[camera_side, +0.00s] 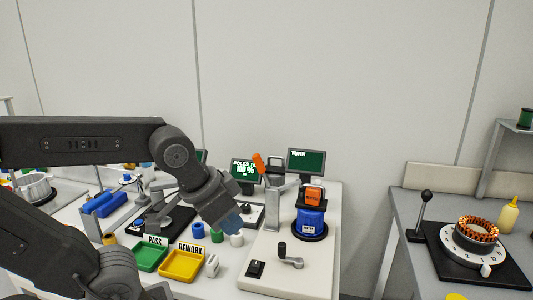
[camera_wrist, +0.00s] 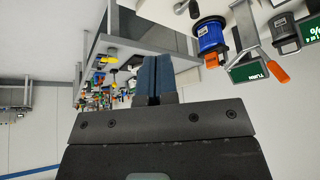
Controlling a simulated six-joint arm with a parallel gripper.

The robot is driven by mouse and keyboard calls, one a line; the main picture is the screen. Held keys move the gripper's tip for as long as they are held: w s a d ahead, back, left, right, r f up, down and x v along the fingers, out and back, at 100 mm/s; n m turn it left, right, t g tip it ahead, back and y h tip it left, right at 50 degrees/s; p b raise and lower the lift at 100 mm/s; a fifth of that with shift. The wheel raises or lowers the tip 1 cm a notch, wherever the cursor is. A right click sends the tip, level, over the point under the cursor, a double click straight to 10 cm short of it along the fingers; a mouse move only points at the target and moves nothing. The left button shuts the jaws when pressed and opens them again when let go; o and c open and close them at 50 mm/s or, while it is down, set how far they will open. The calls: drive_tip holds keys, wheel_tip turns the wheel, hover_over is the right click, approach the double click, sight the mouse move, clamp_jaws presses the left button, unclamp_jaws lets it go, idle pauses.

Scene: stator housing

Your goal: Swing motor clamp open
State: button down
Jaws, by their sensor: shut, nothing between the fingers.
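A blue motor (camera_side: 311,222) stands upright in a dark round base on the white bench. An orange block in a dark frame (camera_side: 315,196) sits over its top; I cannot tell whether it touches. A grey clamp post (camera_side: 270,208) with an orange handle (camera_side: 259,162) stands to its left. In the wrist view the motor (camera_wrist: 209,36), post (camera_wrist: 247,36) and orange handle (camera_wrist: 277,76) show at the upper right. My gripper (camera_side: 233,224) is shut and empty, left of the post in the side view. Its blue fingers (camera_wrist: 153,80) lie together, apart from the clamp.
A green PASS tray (camera_side: 150,257) and a yellow REWORK tray (camera_side: 182,265) lie in front of my arm. A small crank (camera_side: 289,260) stands in front of the motor. A TURN screen (camera_side: 306,162) stands behind. A side table at right holds a wound stator (camera_side: 477,230).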

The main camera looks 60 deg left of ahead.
drive_tip(key=w+a+r+n+g+y, duration=0.1)
drive_tip(key=w+a+r+n+g, duration=0.1)
drive_tip(key=w+a+r, duration=0.35)
drive_tip(key=w+a+r+n+g, duration=0.1)
drive_tip(key=w+a+r+n, duration=0.15)
drive_tip(key=w, duration=0.55)
drive_tip(key=w+a+r+n+g+y, duration=0.1)
drive_tip(key=w+a+r+g, duration=0.1)
drive_tip(key=w+a+r, duration=0.4)
drive_tip(key=n+g, duration=0.2)
drive_tip(key=n, duration=0.1)
hover_over(263, 164)
drive_tip(key=w+d, duration=0.3)
drive_tip(key=w+d+f+x, duration=0.1)
drive_tip(key=d+x, duration=0.1)
drive_tip(key=x, duration=1)
drive_tip(key=shift+s+a+f, duration=0.4)
drive_tip(key=shift+s+a, duration=0.2)
drive_tip(key=shift+a, duration=0.2)
drive_tip(key=shift+s+a+f, duration=0.15)
drive_tip(key=shift+s+a, duration=0.15)
drive_tip(key=shift+s, duration=0.1)
